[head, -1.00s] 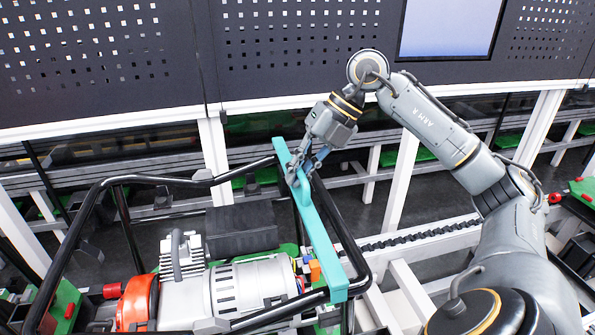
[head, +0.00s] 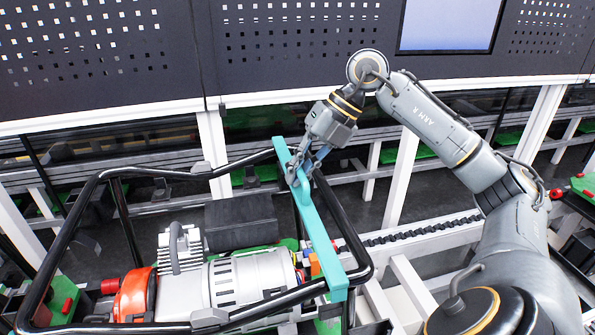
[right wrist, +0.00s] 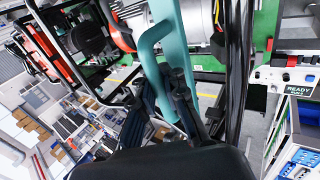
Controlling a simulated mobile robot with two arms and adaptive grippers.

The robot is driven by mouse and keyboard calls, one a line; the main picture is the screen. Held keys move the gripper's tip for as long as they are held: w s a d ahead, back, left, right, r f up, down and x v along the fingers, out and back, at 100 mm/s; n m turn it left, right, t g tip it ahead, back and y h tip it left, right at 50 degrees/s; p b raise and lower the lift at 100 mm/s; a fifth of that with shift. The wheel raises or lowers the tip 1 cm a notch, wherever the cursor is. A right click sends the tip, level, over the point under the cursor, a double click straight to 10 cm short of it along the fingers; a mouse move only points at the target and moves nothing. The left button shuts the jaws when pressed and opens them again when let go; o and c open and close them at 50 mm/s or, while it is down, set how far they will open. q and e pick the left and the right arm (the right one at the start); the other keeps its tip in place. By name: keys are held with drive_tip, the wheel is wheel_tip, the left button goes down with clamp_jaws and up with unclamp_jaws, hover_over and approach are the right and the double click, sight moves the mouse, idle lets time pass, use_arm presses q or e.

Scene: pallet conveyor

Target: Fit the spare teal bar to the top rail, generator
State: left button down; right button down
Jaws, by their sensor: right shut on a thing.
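The teal bar (head: 318,232) is a long flat strip with a raised handle. It lies slantwise across the right end of the generator's black tube frame, over the top rail (head: 354,246). Whether it touches the rail I cannot tell. My right gripper (head: 300,176) is shut on the bar's handle near its far end. In the right wrist view the bar (right wrist: 153,40) runs up from between the dark fingers (right wrist: 172,98). The generator (head: 235,280), with a silver motor and a red-orange end, sits inside the frame. My left gripper is not in view.
A dark perforated panel (head: 100,60) with a screen (head: 450,22) stands behind the conveyor. White posts (head: 214,150) and rails stand behind the frame. A chain track (head: 420,229) runs to the right. In the right wrist view a panel marked READY (right wrist: 299,90) is at the right.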

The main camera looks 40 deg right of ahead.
drive_tip(key=c, duration=1.3)
unclamp_jaws()
drive_tip(key=v, duration=1.2)
drive_tip(key=shift+r, duration=0.1)
